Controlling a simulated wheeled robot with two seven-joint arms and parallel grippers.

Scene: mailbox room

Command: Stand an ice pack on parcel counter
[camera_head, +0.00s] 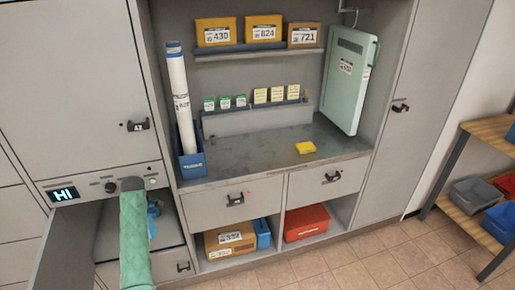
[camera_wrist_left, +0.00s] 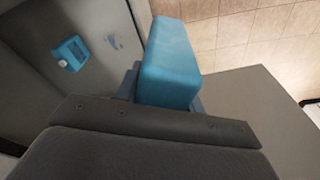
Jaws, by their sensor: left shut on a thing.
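My left gripper (camera_wrist_left: 163,97) is shut on a blue ice pack (camera_wrist_left: 172,55), a rounded block that sticks out beyond the fingers in the left wrist view. In the head view my green-sleeved left arm hides most of the gripper, by the open lower left cabinet. A bit of blue (camera_head: 153,212) shows beside the sleeve; I cannot tell if it is the held pack. Another small blue object (camera_wrist_left: 70,54) lies on a grey surface in the left wrist view. The grey parcel counter (camera_head: 250,158) is to the right. My right gripper is not in view.
A green panel (camera_head: 350,80) hangs at the right. The counter's middle is clear. An open cabinet door (camera_head: 68,250) stands left of my arm.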

